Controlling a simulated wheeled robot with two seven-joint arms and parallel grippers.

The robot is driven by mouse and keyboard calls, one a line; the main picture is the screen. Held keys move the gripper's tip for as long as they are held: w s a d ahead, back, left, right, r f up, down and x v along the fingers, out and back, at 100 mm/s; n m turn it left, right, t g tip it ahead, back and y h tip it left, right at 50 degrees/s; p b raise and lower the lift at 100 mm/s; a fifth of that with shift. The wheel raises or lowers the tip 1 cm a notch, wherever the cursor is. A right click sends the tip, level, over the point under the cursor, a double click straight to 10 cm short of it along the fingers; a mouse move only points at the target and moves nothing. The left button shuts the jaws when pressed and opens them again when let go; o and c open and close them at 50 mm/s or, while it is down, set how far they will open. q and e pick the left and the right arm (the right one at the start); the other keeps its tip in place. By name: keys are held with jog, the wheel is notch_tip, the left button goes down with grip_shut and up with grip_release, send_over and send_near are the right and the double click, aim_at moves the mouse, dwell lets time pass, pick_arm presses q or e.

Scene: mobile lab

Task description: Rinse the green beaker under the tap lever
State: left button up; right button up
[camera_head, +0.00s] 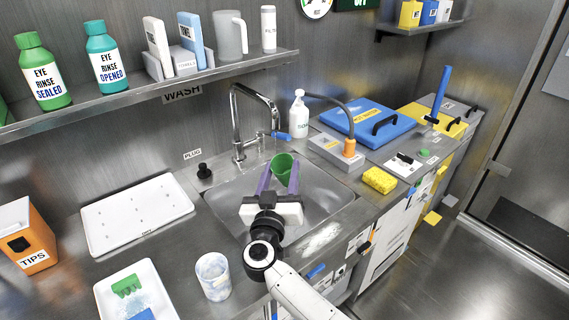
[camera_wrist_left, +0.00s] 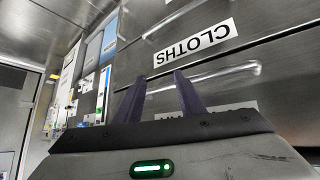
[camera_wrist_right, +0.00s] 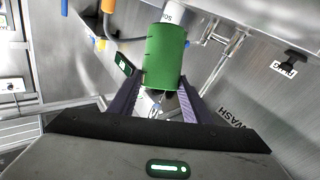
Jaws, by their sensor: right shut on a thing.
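The green beaker (camera_head: 282,164) is held over the sink basin (camera_head: 322,196). My right gripper (camera_head: 279,178) is shut on it, one purple finger on each side; the beaker also shows between the fingers in the right wrist view (camera_wrist_right: 165,58). The chrome tap (camera_head: 237,122) stands behind the sink, and its spout end shows just above the beaker in the head view. I cannot tell whether they line up in depth. The blue tap lever (camera_head: 283,136) sticks out beside the spout. No water stream is visible. My left gripper (camera_wrist_left: 160,85) is open and empty, facing a drawer labelled CLOTHS.
A soap bottle (camera_head: 299,115) and a grey box with an orange-based hose (camera_head: 336,150) stand right of the tap. A yellow sponge (camera_head: 379,180) lies at the sink's right. A plug (camera_head: 204,171), white tray (camera_head: 135,214) and mottled cup (camera_head: 213,277) are left of it.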

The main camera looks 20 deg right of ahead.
jog(key=shift+s+d+r+p, duration=0.1)
jog(key=shift+s+p, duration=0.7)
jog(key=shift+s, duration=0.1)
jog(key=shift+s+d+r+p, duration=0.1)
jog(key=shift+s+p, duration=0.65)
jog(key=shift+s, duration=0.1)
jog(key=shift+s+d+f, duration=0.1)
jog(key=shift+s+f, duration=0.05)
jog(key=shift+s, duration=1.2)
